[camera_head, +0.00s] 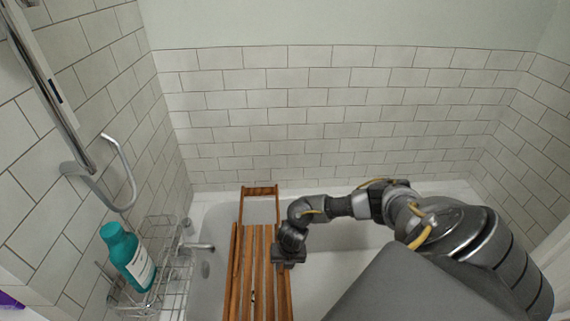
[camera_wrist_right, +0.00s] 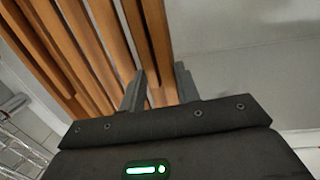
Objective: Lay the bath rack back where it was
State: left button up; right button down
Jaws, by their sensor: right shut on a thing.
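The wooden bath rack (camera_head: 257,262) is made of long slats with a raised handle at its far end. In the head view it lies lengthwise away from me over the left part of the white bathtub (camera_head: 213,222). My right gripper (camera_head: 289,262) is at the rack's right edge. In the right wrist view the two fingers (camera_wrist_right: 157,90) straddle an outer slat of the bath rack (camera_wrist_right: 112,45), shut on it. I cannot tell whether the rack rests on the tub rims. My left gripper is in neither view.
A wire basket (camera_head: 168,268) at the left holds a teal bottle (camera_head: 128,257). A tub faucet (camera_head: 200,246) is close to the rack's left side. A shower bar with a hose (camera_head: 120,170) is on the left wall. White tiled walls (camera_head: 330,110) enclose the tub.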

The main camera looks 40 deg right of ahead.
jog(key=shift+s+f, duration=0.1)
jog(key=shift+f, duration=0.05)
jog(key=c, duration=1.5)
grip_release()
jog(key=shift+a, duration=0.1)
jog(key=o, duration=0.6)
jog(key=shift+f, duration=0.15)
jog(key=r, duration=0.3)
jog(key=r+p, duration=0.1)
jog(key=r, duration=0.3)
jog(key=s+r, duration=0.1)
jog(key=r, duration=0.3)
jog(key=shift+s+d, duration=0.1)
jog(key=shift+d, duration=0.25)
